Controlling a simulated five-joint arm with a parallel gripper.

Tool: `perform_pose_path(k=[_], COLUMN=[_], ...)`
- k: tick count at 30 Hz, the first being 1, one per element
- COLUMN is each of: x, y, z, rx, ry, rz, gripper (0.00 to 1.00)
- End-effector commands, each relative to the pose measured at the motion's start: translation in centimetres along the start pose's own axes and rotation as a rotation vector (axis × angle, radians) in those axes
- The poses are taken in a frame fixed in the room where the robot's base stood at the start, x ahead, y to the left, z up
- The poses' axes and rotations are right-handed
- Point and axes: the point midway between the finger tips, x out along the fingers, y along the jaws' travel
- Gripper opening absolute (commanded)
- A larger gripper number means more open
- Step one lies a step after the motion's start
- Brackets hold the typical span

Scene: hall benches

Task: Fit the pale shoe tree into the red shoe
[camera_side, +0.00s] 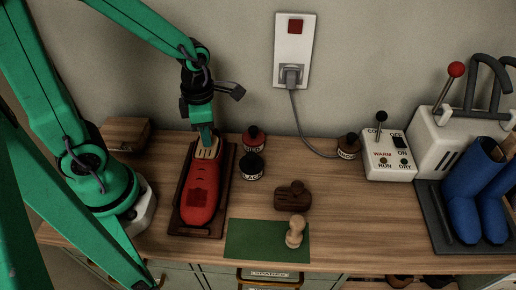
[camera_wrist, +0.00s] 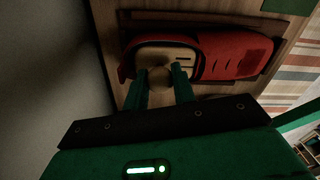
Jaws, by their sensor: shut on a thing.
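The red shoe (camera_side: 199,198) lies on a dark brown tray (camera_side: 222,222) at the left of the bench, its toe towards the front. The pale shoe tree (camera_side: 207,151) is at the shoe's opening at the back end. In the wrist view the pale shoe tree (camera_wrist: 182,57) appears within the opening of the red shoe (camera_wrist: 235,54), with the red rim around it. I cannot tell how deep it sits. My gripper (camera_side: 206,138) is above the heel end. In the wrist view my gripper (camera_wrist: 160,80) is shut on the shoe tree's round knob.
A red-topped jar (camera_side: 254,139) and a black-labelled jar (camera_side: 251,167) stand right of the tray. A brown brush (camera_side: 293,197) and a wooden-handled piece (camera_side: 295,233) are by a green mat (camera_side: 255,240). A switch box (camera_side: 389,157) and blue boots (camera_side: 470,200) stand right.

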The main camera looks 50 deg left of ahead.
Motion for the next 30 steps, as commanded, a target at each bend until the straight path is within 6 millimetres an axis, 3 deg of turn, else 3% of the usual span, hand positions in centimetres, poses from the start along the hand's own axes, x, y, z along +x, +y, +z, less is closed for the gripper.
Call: perform_pose_path(k=[16,17,20,30], x=[0.86,0.85,0.83,0.76], y=[0.01,0.01,0.01,0.01], z=[0.01,0.01,0.01,0.01], rx=[0.0,0.0,0.0,0.0], ry=[-0.001,-0.001,-0.001,-0.001], rz=[0.0,0.0,0.0,0.001], gripper=[0.0,0.3,0.48,0.48])
